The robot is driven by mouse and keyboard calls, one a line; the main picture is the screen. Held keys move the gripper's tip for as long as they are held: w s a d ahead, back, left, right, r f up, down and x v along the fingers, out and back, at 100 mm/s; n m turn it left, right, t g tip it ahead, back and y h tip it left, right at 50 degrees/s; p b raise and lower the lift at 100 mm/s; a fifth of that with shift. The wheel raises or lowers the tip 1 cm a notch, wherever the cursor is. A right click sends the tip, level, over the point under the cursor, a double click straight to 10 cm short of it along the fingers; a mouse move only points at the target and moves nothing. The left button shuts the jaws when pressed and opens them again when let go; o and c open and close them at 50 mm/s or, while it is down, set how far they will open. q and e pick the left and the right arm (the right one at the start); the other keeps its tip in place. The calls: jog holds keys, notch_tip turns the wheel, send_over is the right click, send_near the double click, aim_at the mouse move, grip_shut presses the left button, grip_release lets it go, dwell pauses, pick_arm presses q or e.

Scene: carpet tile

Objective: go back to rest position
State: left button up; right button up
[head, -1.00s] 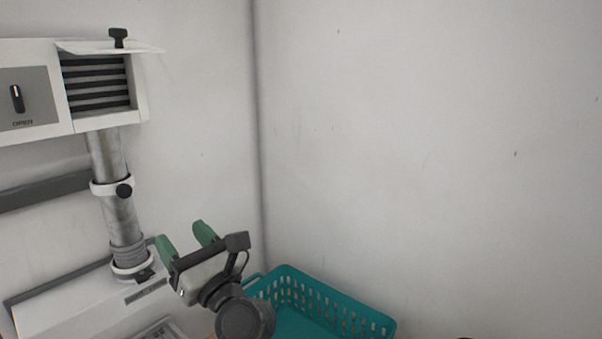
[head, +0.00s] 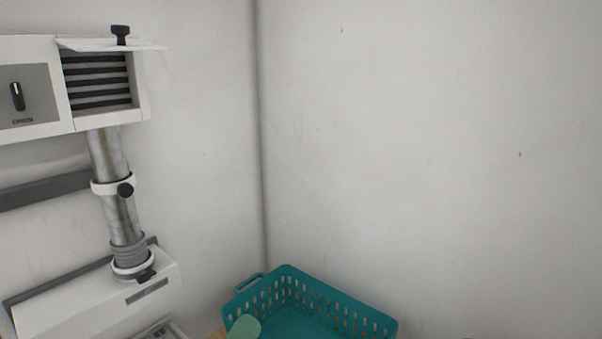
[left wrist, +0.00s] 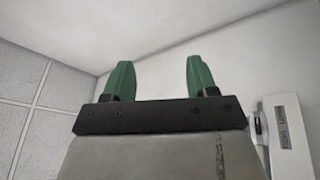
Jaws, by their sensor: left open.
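My left gripper (left wrist: 158,80) fills the lower middle of the left wrist view. Its two green fingers stand apart with nothing between them, and pale wall and ceiling show behind. In the head view only a green fingertip of it (head: 243,328) shows at the bottom edge, in front of the teal basket (head: 350,303). My right gripper is in neither view.
The teal perforated basket stands in the corner at the bottom. A white wall unit (head: 100,120) with dark slats is at the left. A metal duct (head: 119,215) runs down from it to a white box (head: 90,300). The wall at right is bare.

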pick_arm(q)
jog(key=s+a+f+m+g+y, duration=0.2)
jog(key=s+f+m+g, duration=0.25)
jog(key=f, duration=0.35)
jog(key=s+a+f+m+g+y, duration=0.2)
jog(key=s+f+m+g, duration=0.1)
jog(key=s+f+g, duration=0.4)
jog(key=s+a+f+m+g+y, duration=0.2)
jog(key=s+a+f+g+y, duration=0.25)
jog(key=s+a+f, duration=0.45)
notch_tip(320, 180, down, 25)
jog(key=s+d+g, duration=0.1)
jog(key=s+d, duration=0.1)
jog(key=s, duration=0.1)
jog(key=s+a+f+g, duration=0.1)
jog(key=s+a+f, duration=0.2)
jog(key=s+f, duration=1.2)
jog(key=shift+s+a, duration=0.15)
jog(key=shift+f+y, duration=0.1)
jog(key=shift+y, duration=0.15)
jog(key=shift+c, duration=0.5)
